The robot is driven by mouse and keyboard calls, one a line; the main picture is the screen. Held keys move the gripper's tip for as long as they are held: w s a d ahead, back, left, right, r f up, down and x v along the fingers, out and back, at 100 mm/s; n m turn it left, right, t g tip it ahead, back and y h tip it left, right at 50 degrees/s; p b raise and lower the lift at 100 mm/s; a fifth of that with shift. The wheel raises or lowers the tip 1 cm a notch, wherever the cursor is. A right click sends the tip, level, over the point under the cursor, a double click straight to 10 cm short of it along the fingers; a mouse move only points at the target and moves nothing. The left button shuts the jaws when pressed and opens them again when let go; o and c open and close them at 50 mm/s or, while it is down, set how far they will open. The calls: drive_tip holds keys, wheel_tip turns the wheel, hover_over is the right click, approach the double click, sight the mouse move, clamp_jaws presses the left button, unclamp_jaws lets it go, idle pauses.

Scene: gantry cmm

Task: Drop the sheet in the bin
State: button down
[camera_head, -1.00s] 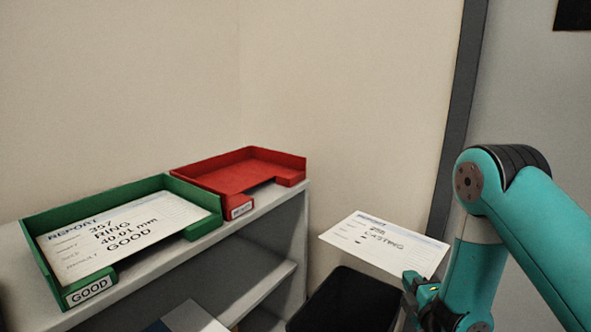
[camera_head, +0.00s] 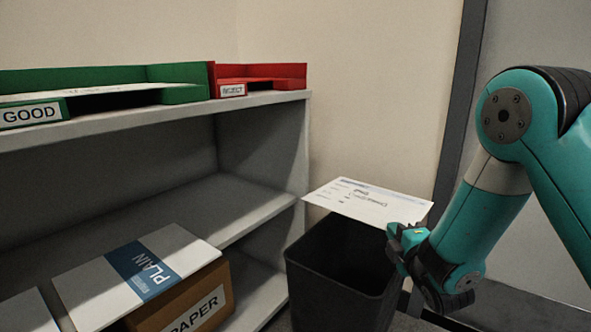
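The sheet (camera_head: 365,203) is a white report page with printed lines and handwriting, too slanted to read well now. It is held roughly flat above the bin. The bin (camera_head: 325,290) is a black open-topped box on the floor at the right end of the shelf. My gripper (camera_head: 396,236) is shut on the sheet's near right edge. It is over the right side of the bin, and the sheet reaches leftward across the bin's opening. The sheet and my gripper hide part of the bin's rim.
A grey shelf unit (camera_head: 155,113) stands left of the bin. On top are a green tray (camera_head: 180,93) labelled GOOD and a red tray (camera_head: 285,71) labelled REJECT. A paper box (camera_head: 205,300) with a PLAIN pack (camera_head: 140,268) sits lower left. A wall is behind.

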wheel_tip(320, 180, down, 6)
drive_tip(key=b, duration=0.4)
drive_tip(key=shift+b, duration=0.4)
drive_tip(key=c, duration=1.3)
unclamp_jaws()
